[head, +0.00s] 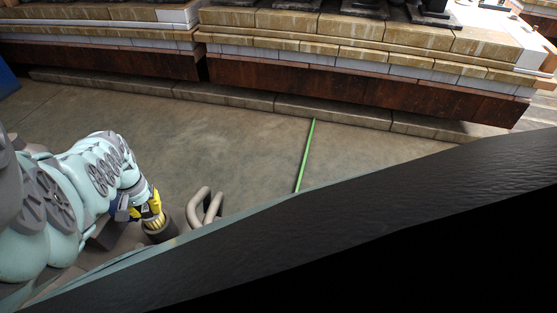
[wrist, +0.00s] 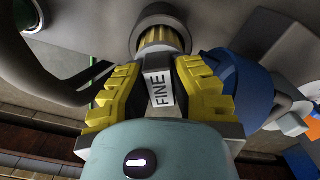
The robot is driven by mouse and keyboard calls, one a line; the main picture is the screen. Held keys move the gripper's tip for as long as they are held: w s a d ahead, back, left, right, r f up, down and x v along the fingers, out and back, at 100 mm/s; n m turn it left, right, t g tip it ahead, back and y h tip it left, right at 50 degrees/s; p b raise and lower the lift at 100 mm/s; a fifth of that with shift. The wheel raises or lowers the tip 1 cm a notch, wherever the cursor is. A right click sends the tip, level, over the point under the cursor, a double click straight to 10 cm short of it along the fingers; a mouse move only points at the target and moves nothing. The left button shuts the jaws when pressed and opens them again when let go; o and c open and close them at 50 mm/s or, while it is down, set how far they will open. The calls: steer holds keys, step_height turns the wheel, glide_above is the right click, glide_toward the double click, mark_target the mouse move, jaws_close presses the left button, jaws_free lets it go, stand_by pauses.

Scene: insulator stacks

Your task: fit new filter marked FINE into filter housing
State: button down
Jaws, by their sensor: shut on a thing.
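My gripper (wrist: 157,78) has its yellow ridged fingers closed on the grey grip of the new filter (wrist: 160,90), whose white label reads FINE. Yellow pleats show beyond the grip, with a dark grey round collar (wrist: 158,15) around their far part. I cannot tell whether this collar is the filter housing's mouth or part of the filter. In the head view my gripper (head: 149,208) is at lower left, just above a dark cylinder (head: 161,233) with yellow pleats at its top. The far end of the filter is hidden.
A bent grey tube handle (head: 204,205) stands right of the gripper. A blue round part (wrist: 238,85) is close to the fingers' right side. A green strip (head: 306,155) lies on the open concrete floor.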

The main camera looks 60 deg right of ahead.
steer(key=shift+f+b, duration=1.9)
steer(key=shift+f, duration=0.1)
steer(key=c, duration=0.9)
jaws_free()
steer(key=shift+r, duration=0.15)
steer(key=shift+w+r, duration=0.15)
steer(key=shift+r, duration=5.75)
